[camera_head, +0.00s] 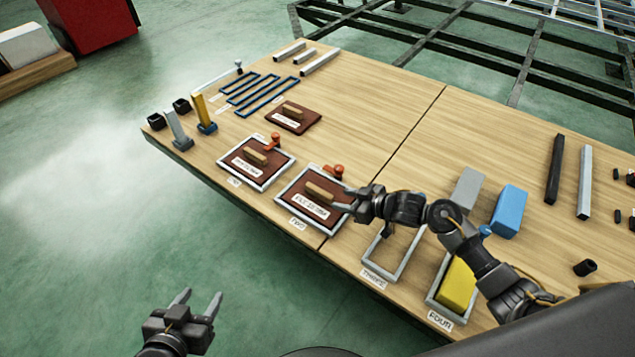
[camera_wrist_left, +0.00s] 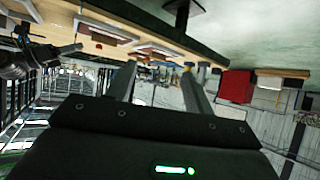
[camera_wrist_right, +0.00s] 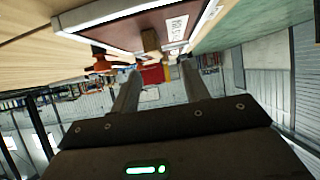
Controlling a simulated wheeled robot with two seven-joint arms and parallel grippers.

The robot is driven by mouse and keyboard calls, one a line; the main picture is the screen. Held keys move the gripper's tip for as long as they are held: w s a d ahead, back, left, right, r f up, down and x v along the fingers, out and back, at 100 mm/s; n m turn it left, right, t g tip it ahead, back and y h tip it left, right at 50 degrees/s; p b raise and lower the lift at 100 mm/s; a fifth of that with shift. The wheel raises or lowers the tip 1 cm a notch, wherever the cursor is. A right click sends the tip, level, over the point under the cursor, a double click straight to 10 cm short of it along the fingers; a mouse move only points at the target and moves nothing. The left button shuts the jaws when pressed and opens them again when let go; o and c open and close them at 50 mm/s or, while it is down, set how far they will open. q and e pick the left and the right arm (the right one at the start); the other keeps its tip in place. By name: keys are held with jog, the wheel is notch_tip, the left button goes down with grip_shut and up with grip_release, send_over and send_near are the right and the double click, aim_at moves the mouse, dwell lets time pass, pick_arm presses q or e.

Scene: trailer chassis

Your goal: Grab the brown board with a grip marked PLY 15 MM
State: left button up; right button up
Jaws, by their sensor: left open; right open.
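Three brown boards with wooden grips and white labels show in the head view. One (camera_head: 325,211) lies in the grey frame labelled TWO, one (camera_head: 240,170) in the frame to its left, and one (camera_head: 310,119) loose behind them. The lettering is too small to tell surely which reads PLY 15 MM. My right gripper (camera_head: 346,198) is open and empty beside the right edge of the board in frame TWO. That board (camera_wrist_right: 118,35) and its wooden grip (camera_wrist_right: 150,40) show ahead of the right wrist. My left gripper (camera_head: 197,304) is open and empty, off the table's near edge.
Red-orange clamps (camera_head: 334,170) stand at the back of both board-filled frames. To the right are the empty frame THREE (camera_head: 369,257) and frame FOUR with a yellow block (camera_head: 457,286). Grey (camera_head: 466,188) and blue (camera_head: 509,211) blocks stand behind. The table's middle back is clear.

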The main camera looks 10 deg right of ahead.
aim_at(323, 192)
jog(key=shift+w, duration=0.5)
jog(key=shift+w+a, duration=0.1)
jog(key=shift+w, duration=0.2)
jog(key=shift+a, duration=0.1)
jog(key=b+x, duration=0.1)
jog(key=x, duration=0.3)
jog(key=shift+w+f+b, duration=0.2)
jog(key=shift+b, duration=0.2)
jog(key=shift+w+a+f, duration=0.2)
jog(key=shift+w+a, duration=0.1)
jog(key=b+x, duration=0.2)
jog(key=x, duration=0.2)
jog(key=shift+w+a+f, duration=0.1)
jog(key=shift+w+a, duration=0.05)
jog(key=shift+w, duration=0.1)
pick_arm(q)
jog(key=d+r+m+t+h, duration=0.1)
jog(key=d+r+t+h, duration=0.2)
jog(key=r, duration=0.3)
jog(key=w+d+r+m+t+h, duration=0.1)
jog(key=d+r+t+h, duration=0.3)
jog(key=r, duration=0.3)
jog(key=shift+w+t, duration=0.15)
jog(key=shift+t, duration=0.35)
pick_arm(e)
grip_shut()
